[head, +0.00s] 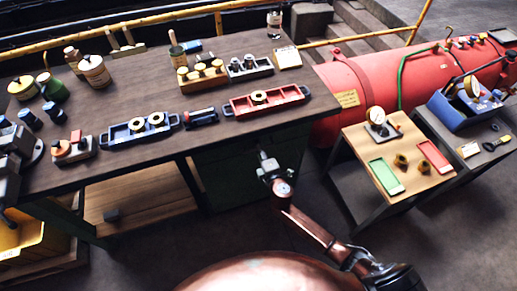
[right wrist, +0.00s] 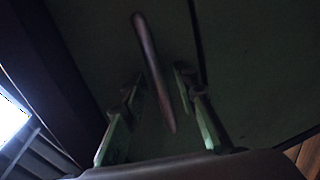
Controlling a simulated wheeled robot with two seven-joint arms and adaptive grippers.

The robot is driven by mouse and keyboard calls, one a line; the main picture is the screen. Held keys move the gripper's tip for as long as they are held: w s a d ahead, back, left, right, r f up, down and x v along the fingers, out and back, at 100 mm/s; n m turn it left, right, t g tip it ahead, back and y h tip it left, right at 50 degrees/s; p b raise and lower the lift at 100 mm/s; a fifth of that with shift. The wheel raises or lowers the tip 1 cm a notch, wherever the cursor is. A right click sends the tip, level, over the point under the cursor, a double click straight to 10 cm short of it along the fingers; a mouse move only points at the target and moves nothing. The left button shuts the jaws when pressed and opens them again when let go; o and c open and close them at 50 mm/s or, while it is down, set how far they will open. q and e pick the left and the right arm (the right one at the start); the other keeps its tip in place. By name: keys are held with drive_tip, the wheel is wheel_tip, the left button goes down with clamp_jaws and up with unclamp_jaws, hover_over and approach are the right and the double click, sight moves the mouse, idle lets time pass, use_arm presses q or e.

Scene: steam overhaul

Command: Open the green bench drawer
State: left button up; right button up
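The green bench drawer (head: 225,167) is in the dark green cabinet under the workbench, and its front looks closed and deeply shaded in the head view. In the right wrist view, the drawer front (right wrist: 240,75) fills most of the picture. Its bar handle (right wrist: 152,65) stands out as a slim reddish-brown rod. My right gripper (head: 268,165) is at the cabinet. In the right wrist view, my right gripper (right wrist: 160,115) is open, with one finger on each side of the handle and visible gaps to it. My left gripper is not in view.
The workbench top (head: 225,120) overhangs the cabinet and carries trays, jars and fittings. A small wooden-topped table (head: 408,190) and a red boiler (head: 375,80) stand to the right. Open floor (head: 320,210) lies between cabinet and table.

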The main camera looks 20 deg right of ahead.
drive_tip(key=shift+c, duration=0.5)
clamp_jaws()
